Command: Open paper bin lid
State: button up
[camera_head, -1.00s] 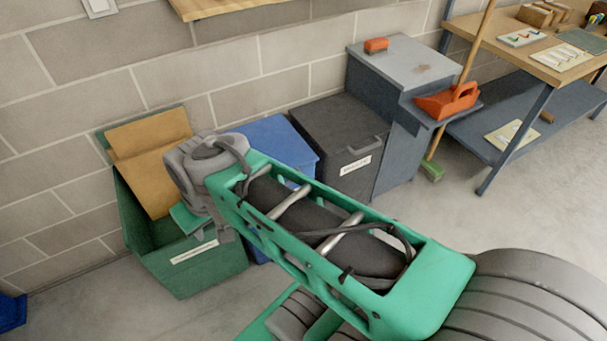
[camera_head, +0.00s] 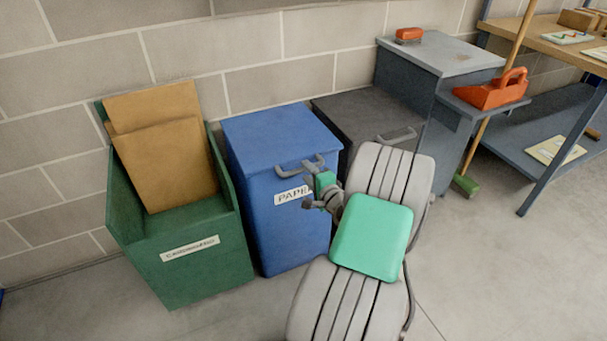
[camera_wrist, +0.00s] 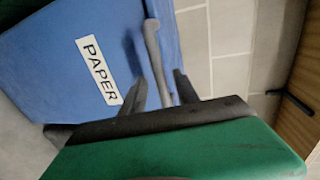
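The blue paper bin (camera_head: 285,225) stands against the wall between two other bins, with a white PAPER label on its front. Its blue lid (camera_head: 275,135) is shut, with a grey bar handle (camera_head: 295,170) at the front edge. The bin's label side (camera_wrist: 75,65) and the handle (camera_wrist: 155,55) also show in the wrist view. My gripper (camera_head: 312,180) is at the right end of the handle in the head view. In the wrist view my gripper (camera_wrist: 158,92) has its fingers apart, with the handle bar between them. Contact with the bar cannot be told.
A green cardboard bin (camera_head: 195,265) holding brown sheets stands open on the left. A dark grey bin (camera_head: 355,115) stands close on the right. Beyond it are a grey cabinet (camera_head: 440,55), an orange dustpan (camera_head: 495,92) and a workbench (camera_head: 560,45). Floor in front is clear.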

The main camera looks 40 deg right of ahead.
jog(key=x, duration=0.3)
jog(key=shift+w, duration=0.15)
jog(key=shift+c, duration=0.3)
grip_shut()
dwell(0.9)
